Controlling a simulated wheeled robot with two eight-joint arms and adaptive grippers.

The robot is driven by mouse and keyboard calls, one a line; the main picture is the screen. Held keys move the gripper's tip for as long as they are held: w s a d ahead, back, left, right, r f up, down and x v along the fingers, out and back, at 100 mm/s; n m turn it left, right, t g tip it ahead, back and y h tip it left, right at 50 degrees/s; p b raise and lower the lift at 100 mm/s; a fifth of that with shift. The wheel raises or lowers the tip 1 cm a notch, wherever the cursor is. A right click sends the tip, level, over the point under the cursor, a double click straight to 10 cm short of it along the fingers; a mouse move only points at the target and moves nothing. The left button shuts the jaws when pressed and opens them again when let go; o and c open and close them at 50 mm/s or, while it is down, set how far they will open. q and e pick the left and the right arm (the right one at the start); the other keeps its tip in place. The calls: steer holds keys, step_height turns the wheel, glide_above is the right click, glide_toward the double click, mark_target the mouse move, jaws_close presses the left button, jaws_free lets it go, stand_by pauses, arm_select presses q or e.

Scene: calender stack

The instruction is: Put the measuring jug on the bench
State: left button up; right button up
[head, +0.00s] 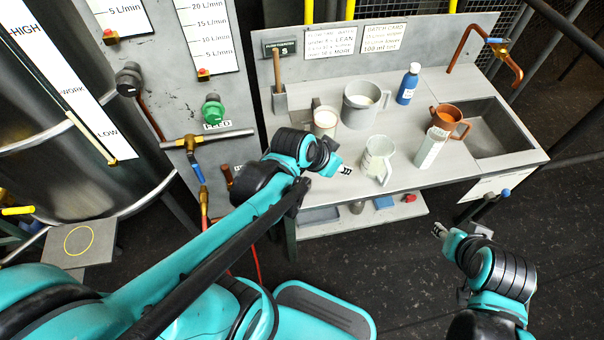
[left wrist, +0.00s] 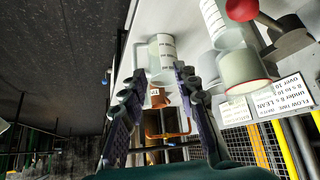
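The measuring jug (head: 379,158) is a pale, translucent jug with a handle, standing upright near the front edge of the grey bench (head: 330,195). My left gripper (head: 345,170) is just left of it in the head view, apparently apart from it. In the left wrist view, my left gripper (left wrist: 158,92) has its two fingers spread with nothing clamped between them. A pale jug with printed marks (left wrist: 165,48) shows beyond the fingertips. My right gripper (head: 440,230) hangs in front of the bench, near no vessel; its finger opening is unclear.
The sink (head: 495,130) is at the right. Bare bench lies left of the jug.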

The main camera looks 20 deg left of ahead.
arm_select(q)
steer(key=s+a+r+n+y, duration=0.2)
steer(key=s+a+r+n, duration=0.1)
steer(key=s+a, duration=0.3)
steer(key=s+n, duration=0.1)
steer(key=s, duration=0.1)
steer(key=shift+s+a+y, duration=0.25)
steer(key=shift+s+y, duration=0.15)
steer(key=shift+f, duration=0.1)
stand_by(0.5)
